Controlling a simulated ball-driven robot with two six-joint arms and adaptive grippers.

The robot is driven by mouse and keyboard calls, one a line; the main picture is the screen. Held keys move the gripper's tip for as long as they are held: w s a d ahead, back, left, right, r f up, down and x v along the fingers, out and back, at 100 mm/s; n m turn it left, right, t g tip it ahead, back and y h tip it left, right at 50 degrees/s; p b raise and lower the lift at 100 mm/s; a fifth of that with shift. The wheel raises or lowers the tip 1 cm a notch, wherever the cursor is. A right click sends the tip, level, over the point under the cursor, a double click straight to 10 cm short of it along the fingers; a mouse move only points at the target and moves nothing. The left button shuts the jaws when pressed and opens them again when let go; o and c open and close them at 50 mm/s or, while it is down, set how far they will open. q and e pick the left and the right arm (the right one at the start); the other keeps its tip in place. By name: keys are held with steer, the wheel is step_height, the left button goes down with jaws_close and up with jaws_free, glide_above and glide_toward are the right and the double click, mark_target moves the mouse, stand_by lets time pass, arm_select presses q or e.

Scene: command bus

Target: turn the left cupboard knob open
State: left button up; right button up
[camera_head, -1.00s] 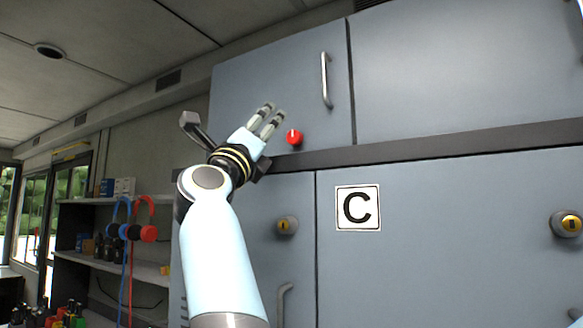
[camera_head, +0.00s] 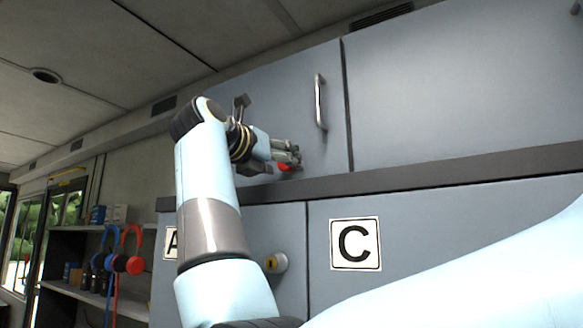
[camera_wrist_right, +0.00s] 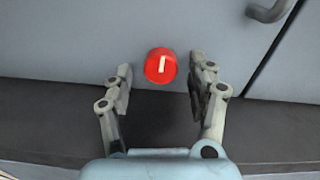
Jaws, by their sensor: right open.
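The red cupboard knob (camera_head: 285,168) sits low on the upper left cupboard door (camera_head: 275,95), partly hidden by my right gripper (camera_head: 294,156). In the right wrist view the knob (camera_wrist_right: 160,66) is round and red, with a white mark standing nearly upright. My right gripper (camera_wrist_right: 161,85) is open, with one finger on each side of the knob. Gaps show between the knob and both fingers, so it is not gripped. The door looks closed. My left gripper is not in view.
A metal handle (camera_head: 320,102) stands out to the right of the knob. A dark ledge (camera_head: 420,178) runs below the door.

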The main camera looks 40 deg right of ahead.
steer(key=shift+w+d, duration=0.25)
steer(key=shift+d, duration=0.3)
steer(key=shift+r, duration=0.1)
steer(key=shift+c, duration=0.8)
steer(key=c, duration=1)
